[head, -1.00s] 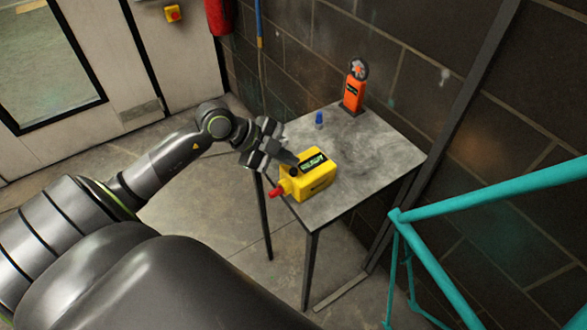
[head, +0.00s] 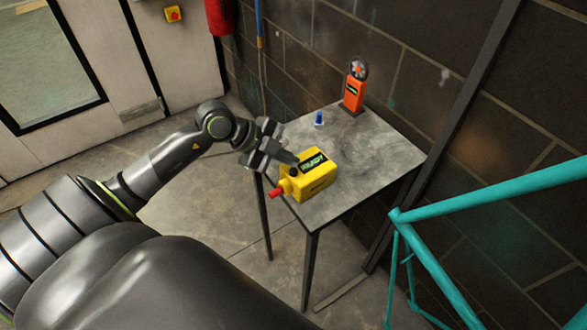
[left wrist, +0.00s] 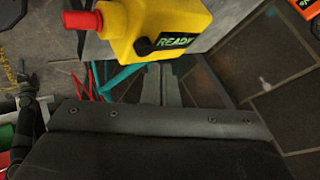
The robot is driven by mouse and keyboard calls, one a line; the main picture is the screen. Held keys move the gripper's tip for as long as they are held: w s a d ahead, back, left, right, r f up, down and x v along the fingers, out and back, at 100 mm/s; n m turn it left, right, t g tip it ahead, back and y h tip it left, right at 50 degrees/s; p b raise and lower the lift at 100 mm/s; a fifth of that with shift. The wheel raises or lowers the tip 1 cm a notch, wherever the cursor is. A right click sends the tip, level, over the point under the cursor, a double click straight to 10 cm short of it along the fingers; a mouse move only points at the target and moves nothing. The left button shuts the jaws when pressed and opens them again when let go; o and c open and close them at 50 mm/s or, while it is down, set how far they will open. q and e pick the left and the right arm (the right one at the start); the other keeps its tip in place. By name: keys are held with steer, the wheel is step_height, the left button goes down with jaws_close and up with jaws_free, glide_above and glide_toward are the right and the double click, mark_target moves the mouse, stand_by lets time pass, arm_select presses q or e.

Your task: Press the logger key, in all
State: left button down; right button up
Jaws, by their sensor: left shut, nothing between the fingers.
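A yellow logger (head: 316,185) with a red end piece (head: 276,192) sits near the left edge of the grey table. Its dark display shows green lettering, which reads READY in the left wrist view (left wrist: 175,41). A round black key (head: 293,173) is on its top face, beside the display; it also shows in the left wrist view (left wrist: 143,46). My left gripper (head: 294,159) is shut and empty, its fingertips just above and behind the logger in the head view. In the left wrist view the fingers (left wrist: 162,84) appear below the key, with a visible gap. My right gripper is out of view.
The table (head: 375,155) has free room right of the logger. A small blue object (head: 319,119) and an orange meter (head: 353,92) stand towards the back. A teal rail (head: 490,190) runs at the right, and a block wall (head: 420,60) stands behind.

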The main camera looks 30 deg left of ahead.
mark_target(289, 174)
arm_select(q)
steer(key=shift+f, duration=0.15)
stand_by(0.4)
steer(key=shift+f, duration=0.3)
steer(key=shift+f+b, duration=0.3)
steer(key=shift+f, duration=0.2)
stand_by(0.6)
stand_by(0.4)
steer(key=shift+r+p, duration=0.9)
steer(key=shift+p, duration=0.15)
step_height(289, 174, up, 5)
steer(key=p, duration=0.5)
